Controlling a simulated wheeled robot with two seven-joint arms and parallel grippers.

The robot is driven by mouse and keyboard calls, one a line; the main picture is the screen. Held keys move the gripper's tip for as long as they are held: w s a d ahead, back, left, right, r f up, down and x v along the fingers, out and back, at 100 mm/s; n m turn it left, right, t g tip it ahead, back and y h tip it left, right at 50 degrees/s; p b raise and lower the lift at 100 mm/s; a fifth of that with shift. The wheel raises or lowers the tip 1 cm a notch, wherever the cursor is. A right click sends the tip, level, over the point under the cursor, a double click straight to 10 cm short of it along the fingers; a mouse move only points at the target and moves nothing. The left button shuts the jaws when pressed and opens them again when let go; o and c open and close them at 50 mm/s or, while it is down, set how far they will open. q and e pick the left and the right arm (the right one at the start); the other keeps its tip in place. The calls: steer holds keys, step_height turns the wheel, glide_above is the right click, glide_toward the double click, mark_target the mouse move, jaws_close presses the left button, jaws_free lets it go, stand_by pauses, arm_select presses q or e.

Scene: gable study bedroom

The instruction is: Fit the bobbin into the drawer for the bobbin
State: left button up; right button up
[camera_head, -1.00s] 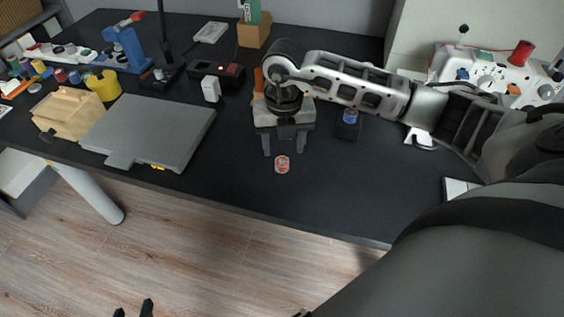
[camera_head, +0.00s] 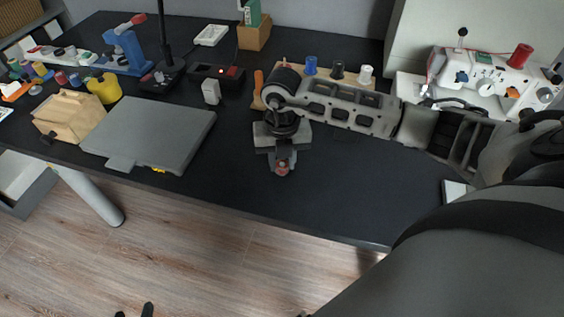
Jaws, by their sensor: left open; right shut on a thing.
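The bobbin (camera_head: 282,168), small with a red face, is between the fingertips of my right gripper (camera_head: 283,164) in the head view. The gripper points down at the dark table, right of the grey flat panel, and is shut on the bobbin. The fingers hide part of the bobbin, and I cannot tell whether it still touches the table. My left gripper (camera_head: 133,310) shows only as two dark, separated fingertips at the bottom edge, open and empty, over the floor. I cannot tell which thing is the drawer for the bobbin.
The table (camera_head: 240,185) is clear around the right gripper. A grey flat panel (camera_head: 150,132) and a wooden box (camera_head: 68,117) stand left. A spool rack with a blue spool (camera_head: 311,65) is partly hidden behind my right arm. A sewing machine (camera_head: 490,80) stands right.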

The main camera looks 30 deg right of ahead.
steer(key=shift+r, duration=0.1)
steer(key=shift+r, duration=0.55)
steer(key=s+a+r, duration=0.7)
steer(key=s+r, duration=0.5)
steer(key=w+m, duration=0.4)
steer(key=m, duration=1.1)
steer(key=w+m, duration=0.5)
steer(key=m, duration=1)
steer(key=shift+m, duration=0.3)
